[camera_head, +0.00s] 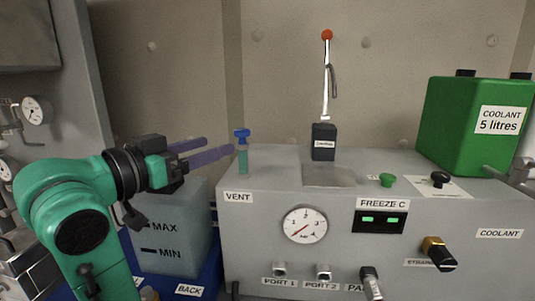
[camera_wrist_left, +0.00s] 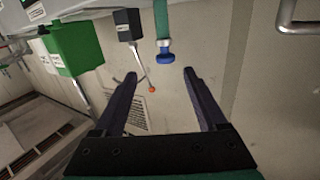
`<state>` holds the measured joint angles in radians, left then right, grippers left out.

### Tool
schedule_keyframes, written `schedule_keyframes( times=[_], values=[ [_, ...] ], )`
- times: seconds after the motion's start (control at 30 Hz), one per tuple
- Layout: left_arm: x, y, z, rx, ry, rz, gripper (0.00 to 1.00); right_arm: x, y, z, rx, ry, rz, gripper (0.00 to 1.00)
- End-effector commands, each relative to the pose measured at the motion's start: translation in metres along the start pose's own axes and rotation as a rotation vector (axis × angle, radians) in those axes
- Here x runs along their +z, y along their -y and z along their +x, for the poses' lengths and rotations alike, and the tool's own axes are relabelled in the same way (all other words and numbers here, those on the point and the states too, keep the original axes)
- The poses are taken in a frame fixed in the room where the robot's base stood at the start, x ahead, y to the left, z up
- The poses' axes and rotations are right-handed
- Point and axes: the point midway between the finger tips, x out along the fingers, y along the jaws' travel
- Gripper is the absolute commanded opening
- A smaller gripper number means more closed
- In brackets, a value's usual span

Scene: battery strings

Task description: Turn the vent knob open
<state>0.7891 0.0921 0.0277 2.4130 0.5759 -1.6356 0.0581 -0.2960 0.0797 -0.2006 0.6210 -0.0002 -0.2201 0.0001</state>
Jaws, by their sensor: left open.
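The vent knob (camera_head: 242,133) is a blue cap on a thin green upright pipe (camera_head: 243,160) at the left end of the grey machine, above the VENT label (camera_head: 238,197). In the left wrist view the blue knob (camera_wrist_left: 165,56) hangs from the top of the picture, beyond the fingertips and roughly between their lines. My left gripper (camera_head: 219,148) is open and empty, its two purple fingers pointing right toward the knob, with a small gap to it. In the left wrist view its dark fingers (camera_wrist_left: 188,72) are spread apart. My right gripper does not show.
A lever with an orange ball (camera_head: 327,35) rises from a black box (camera_head: 323,142) behind. A green coolant canister (camera_head: 462,125) stands at right. A translucent tank (camera_head: 170,238) marked MAX and MIN is below my left arm. Free air lies above the machine top.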

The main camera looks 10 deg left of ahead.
Motion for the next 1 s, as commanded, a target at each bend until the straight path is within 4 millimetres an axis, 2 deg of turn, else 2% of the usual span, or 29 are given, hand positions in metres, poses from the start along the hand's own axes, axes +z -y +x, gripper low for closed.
schedule_keyframes(
  times=[0.07, 0.17, 0.47, 0.53, 0.8, 1.0],
  values=[
    [0.002, 0.0, -0.01, -0.028, -0.03, -0.015, 0.74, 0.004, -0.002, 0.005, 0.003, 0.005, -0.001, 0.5],
    [-0.006, 0.001, -0.01, -0.036, -0.035, -0.02, 0.74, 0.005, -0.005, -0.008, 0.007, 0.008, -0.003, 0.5],
    [-0.015, 0.001, 0.016, -0.032, -0.027, -0.02, 0.74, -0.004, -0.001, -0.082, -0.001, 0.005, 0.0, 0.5],
    [-0.009, 0.001, 0.032, -0.029, -0.032, -0.022, 0.74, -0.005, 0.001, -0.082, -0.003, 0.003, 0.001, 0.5],
    [-0.011, 0.003, 0.104, -0.029, -0.033, -0.019, 0.74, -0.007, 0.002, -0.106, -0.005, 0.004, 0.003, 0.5],
    [-0.009, 0.004, 0.131, -0.03, -0.035, -0.015, 0.74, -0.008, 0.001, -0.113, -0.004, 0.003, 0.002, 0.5]
  ],
)
